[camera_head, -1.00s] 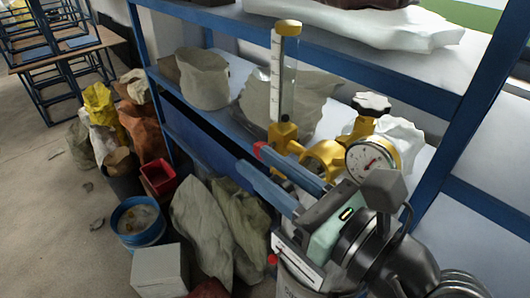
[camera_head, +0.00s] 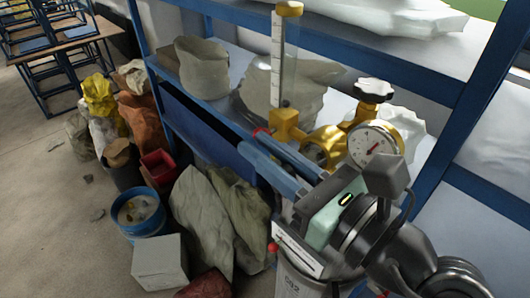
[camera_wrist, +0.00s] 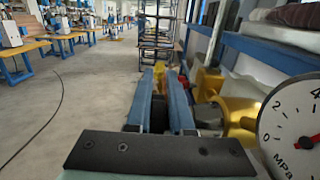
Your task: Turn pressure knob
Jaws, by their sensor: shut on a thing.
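The brass regulator (camera_head: 325,143) stands beside the shelf rack, with a round white pressure gauge (camera_head: 375,143), a clear upright flow tube (camera_head: 277,65) and a black, white-topped valve wheel (camera_head: 373,90). The wrist view shows part of the gauge (camera_wrist: 296,130), marked MPa, at the right edge. My gripper (camera_head: 262,162) reaches alongside the brass body, its two long blue fingers parallel with a narrow gap. In the wrist view a dark piece lies between the fingers (camera_wrist: 160,95); it appears to be the pressure knob, mostly hidden. A red part (camera_head: 262,132) shows by the fingertips.
A blue shelf rack (camera_head: 330,45) with pale sacks stands behind the regulator. Bags, a blue bucket (camera_head: 140,212), a red bin (camera_head: 157,168) and a pale block (camera_head: 158,262) crowd the floor at left. Open floor (camera_wrist: 90,100) shows ahead in the wrist view.

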